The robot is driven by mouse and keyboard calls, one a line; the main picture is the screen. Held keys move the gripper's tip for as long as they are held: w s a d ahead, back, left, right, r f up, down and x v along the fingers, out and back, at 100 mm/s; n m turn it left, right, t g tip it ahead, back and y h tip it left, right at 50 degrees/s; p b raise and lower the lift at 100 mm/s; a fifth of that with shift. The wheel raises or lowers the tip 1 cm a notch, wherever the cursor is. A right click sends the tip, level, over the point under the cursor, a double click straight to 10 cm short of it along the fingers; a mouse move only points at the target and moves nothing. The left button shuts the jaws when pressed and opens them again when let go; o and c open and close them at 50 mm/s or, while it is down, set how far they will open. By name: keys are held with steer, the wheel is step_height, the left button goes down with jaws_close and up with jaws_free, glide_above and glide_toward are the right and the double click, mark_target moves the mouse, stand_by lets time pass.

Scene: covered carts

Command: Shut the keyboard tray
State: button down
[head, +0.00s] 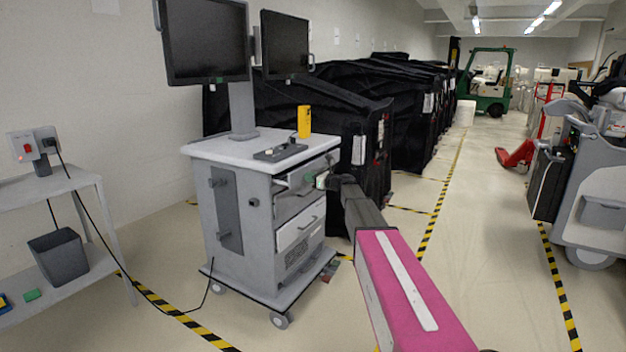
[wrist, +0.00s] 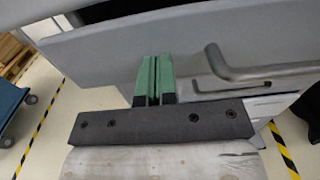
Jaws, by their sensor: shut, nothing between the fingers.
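The grey-and-white cart (head: 255,215) stands left of centre in the head view, with its drawer side facing right. The keyboard tray (head: 284,182) appears as a grey front just under the worktop; how far it stands out is hard to tell. In the wrist view a broad grey panel (wrist: 105,52), probably the tray front, crosses the upper part. My gripper (head: 311,180) is at that front's right end, its green fingers together and empty. In the wrist view the fingertips (wrist: 156,60) overlap the panel; contact cannot be told. A grey bar handle (wrist: 265,73) is right of them.
The worktop (head: 262,146) holds two monitors, a yellow device (head: 304,121) and a dark control pad (head: 280,152). Black-covered carts (head: 350,125) stand behind. A side shelf (head: 62,184) is at left. The aisle floor (head: 480,215) to the right is clear.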

steer(key=x, duration=0.8)
steer(key=shift+w+a, duration=0.15)
steer(key=shift+w, duration=0.05)
